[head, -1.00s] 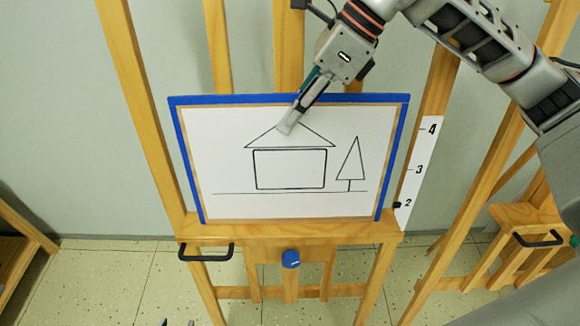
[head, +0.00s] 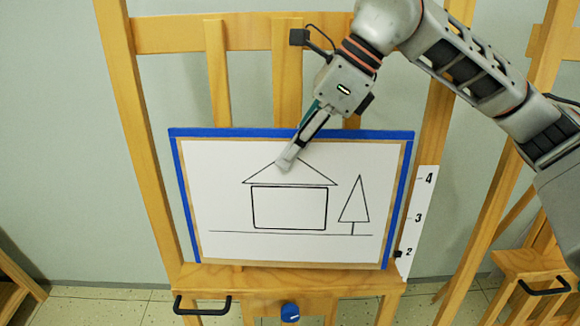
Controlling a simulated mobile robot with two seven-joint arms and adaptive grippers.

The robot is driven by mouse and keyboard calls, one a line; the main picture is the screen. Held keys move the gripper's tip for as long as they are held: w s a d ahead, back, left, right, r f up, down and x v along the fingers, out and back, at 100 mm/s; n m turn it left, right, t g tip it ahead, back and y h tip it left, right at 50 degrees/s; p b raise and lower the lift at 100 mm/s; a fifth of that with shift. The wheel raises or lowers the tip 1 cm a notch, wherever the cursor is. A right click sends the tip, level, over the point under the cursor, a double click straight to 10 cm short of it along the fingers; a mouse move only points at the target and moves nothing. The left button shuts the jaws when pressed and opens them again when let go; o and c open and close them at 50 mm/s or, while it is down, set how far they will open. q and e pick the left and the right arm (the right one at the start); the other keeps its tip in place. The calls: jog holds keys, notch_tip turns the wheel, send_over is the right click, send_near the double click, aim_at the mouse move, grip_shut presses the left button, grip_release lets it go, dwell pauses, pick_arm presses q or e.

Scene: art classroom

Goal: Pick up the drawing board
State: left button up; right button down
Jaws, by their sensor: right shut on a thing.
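The drawing board (head: 225,212) is a blue-edged panel with a white sheet showing a house and tree outline. It stands in front of the wooden easel, just above or at the easel's ledge (head: 290,278); I cannot tell whether its lower edge touches. My right gripper (head: 287,161) reaches down from the upper right and is shut on the board's top edge, with one finger lying over the sheet near the roof. The finger behind the board is hidden. My left gripper is out of view.
A white numbered scale (head: 418,222) stands beside the board's right edge. A black handle (head: 202,306) and a blue knob (head: 290,313) sit below the ledge. Another easel (head: 525,265) stands at right, and wooden furniture (head: 15,275) at lower left. A plain wall is behind.

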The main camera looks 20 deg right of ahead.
notch_tip(320, 180, up, 17)
jog(key=p, duration=0.1)
jog(key=shift+f, duration=0.2)
jog(key=shift+w, duration=0.1)
dwell(0.4)
